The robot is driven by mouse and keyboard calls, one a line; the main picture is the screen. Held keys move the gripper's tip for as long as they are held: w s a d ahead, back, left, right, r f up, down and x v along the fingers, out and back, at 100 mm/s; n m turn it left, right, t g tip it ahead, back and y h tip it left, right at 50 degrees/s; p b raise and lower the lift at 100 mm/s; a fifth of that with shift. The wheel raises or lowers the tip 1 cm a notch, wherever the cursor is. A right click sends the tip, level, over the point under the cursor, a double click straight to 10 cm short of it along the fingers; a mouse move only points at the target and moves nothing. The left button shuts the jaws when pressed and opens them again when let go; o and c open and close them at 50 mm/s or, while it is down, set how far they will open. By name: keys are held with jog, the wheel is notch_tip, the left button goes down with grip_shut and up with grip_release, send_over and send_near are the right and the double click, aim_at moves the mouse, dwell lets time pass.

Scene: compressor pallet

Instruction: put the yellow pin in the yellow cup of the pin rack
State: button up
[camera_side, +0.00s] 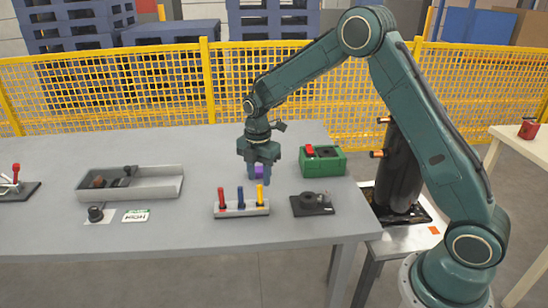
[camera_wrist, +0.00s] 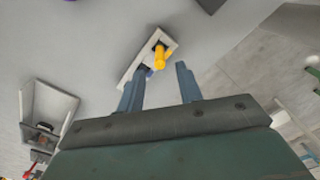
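The grey pin rack (camera_side: 232,213) stands on the table with a red pin (camera_side: 221,199), a blue pin (camera_side: 240,198) and a yellow pin (camera_side: 260,195) upright in a row. The yellow pin is at the rack's right end; its lower end appears to be in the cup there. In the wrist view the yellow pin (camera_wrist: 160,58) shows beyond and between the fingertips, and the rack (camera_wrist: 168,36) is partly hidden by the left finger. My gripper (camera_side: 260,181) points down just behind the yellow pin, open and empty. The cup's colour cannot be made out.
A purple object (camera_side: 259,171) shows between my fingers in the side view. A green box (camera_side: 323,166) and a black fixture (camera_side: 312,205) stand right of the rack. A grey tray (camera_side: 130,190), a black knob (camera_side: 95,214) and a label card (camera_side: 136,215) lie left.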

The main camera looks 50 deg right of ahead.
notch_tip(320, 180, up, 6)
dwell(0.4)
jog(key=shift+r, duration=0.1)
dwell(0.4)
jog(key=s+a+r+m+t, duration=0.25)
jog(key=s+r+m, duration=0.65)
jog(key=s+r, duration=0.5)
jog(key=s+m+t, duration=0.3)
jog(key=s+m, duration=0.7)
jog(key=s, duration=0.8)
jog(key=shift+a+r, duration=0.15)
jog(key=shift+a, duration=0.2)
